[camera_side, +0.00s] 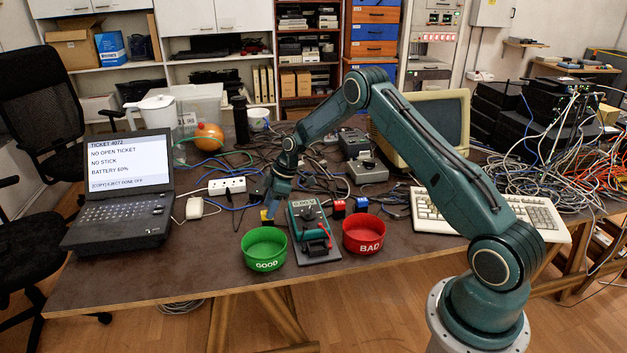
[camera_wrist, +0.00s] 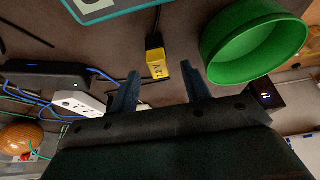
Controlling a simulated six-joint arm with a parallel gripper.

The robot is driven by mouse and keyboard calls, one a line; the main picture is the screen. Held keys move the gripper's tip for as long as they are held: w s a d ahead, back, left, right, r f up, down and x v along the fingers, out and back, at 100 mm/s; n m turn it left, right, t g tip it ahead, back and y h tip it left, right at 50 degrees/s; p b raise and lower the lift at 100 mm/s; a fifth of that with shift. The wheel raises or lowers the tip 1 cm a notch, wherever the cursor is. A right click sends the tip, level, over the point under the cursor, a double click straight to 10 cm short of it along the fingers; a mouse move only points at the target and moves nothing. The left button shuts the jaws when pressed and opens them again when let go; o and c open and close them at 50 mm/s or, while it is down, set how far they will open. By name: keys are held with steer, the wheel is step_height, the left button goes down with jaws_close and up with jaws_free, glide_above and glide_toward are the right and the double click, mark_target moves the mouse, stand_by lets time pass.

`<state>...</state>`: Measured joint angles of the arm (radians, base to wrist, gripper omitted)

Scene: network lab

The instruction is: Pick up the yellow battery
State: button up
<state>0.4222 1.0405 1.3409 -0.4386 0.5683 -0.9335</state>
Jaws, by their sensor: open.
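The yellow battery (camera_wrist: 159,71) lies on the table in the wrist view, with a black end and dark marks on its yellow part. My gripper (camera_wrist: 160,75) is open, its two fingers on either side of the battery in the picture; I cannot tell whether they touch it. In the side view, a small yellow patch of the battery (camera_side: 264,215) shows at the foot of my gripper (camera_side: 272,206), which is low over the table and partly hides it.
The green GOOD bowl (camera_side: 264,249) is close by, also in the wrist view (camera_wrist: 255,40). The teal tester (camera_side: 312,230) stands between it and the red BAD bowl (camera_side: 364,233). A red block (camera_side: 339,208), a blue block (camera_side: 361,204), a power strip (camera_side: 227,186) and cables lie around.

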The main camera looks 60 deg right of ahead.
steer(key=shift+x, duration=1.9)
steer(key=shift+d, duration=0.1)
steer(key=shift+c, duration=0.2)
jaws_close()
